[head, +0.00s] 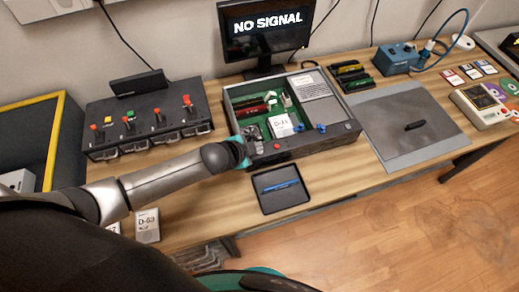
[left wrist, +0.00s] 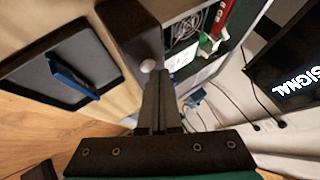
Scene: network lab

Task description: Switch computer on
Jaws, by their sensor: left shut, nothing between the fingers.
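The computer (head: 322,140) is an open dark case on the wooden table in the head view, with boards, a fan and a card labelled D-31 inside. A red button (head: 277,146) and a blue piece (head: 321,128) show at its front. The monitor (head: 266,28) behind it reads NO SIGNAL. My left gripper (head: 245,150) is at the case's front left corner. In the left wrist view its fingers (left wrist: 160,85) are shut and empty, close to the case wall (left wrist: 140,22) and a pale round knob (left wrist: 148,66). I cannot tell whether they touch. My right gripper is not in view.
A black tray (head: 284,202) with a blue item lies in front of the case. A switch panel (head: 110,137) stands to the left, a grey mat (head: 385,143) to the right. A blue device (head: 396,60) and a meter (head: 479,107) are farther right.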

